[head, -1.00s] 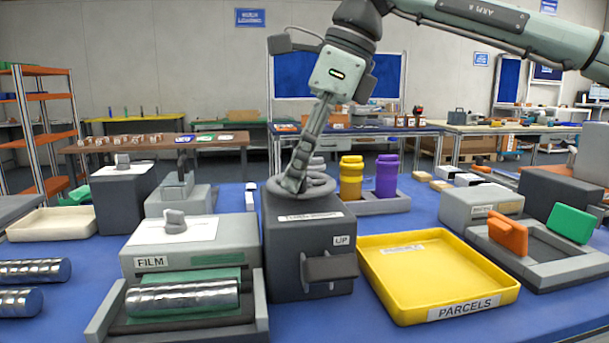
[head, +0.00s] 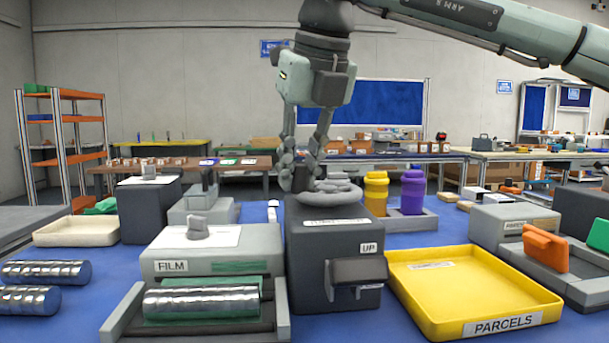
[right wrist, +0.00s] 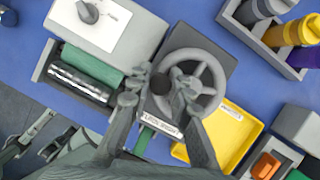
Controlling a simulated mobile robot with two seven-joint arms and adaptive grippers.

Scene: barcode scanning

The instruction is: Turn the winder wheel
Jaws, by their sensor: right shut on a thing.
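The grey winder wheel (head: 338,194) lies flat on top of the dark winder box (head: 340,262). In the right wrist view the spoked wheel (right wrist: 211,72) shows from above, with a dark upright knob (right wrist: 160,83) at its rim, on the side toward the film unit. My right gripper (head: 302,176) comes down from above and is shut on this knob. In the right wrist view its two fingers (right wrist: 152,86) meet around the knob. In the head view the fingers hide part of the wheel's left side.
The film unit (head: 160,264) with its silver roll (head: 202,302) stands close on the left. The yellow parcels tray (head: 420,322) is on the right. Yellow (head: 375,195) and purple (head: 413,195) bottles stand in a rack behind.

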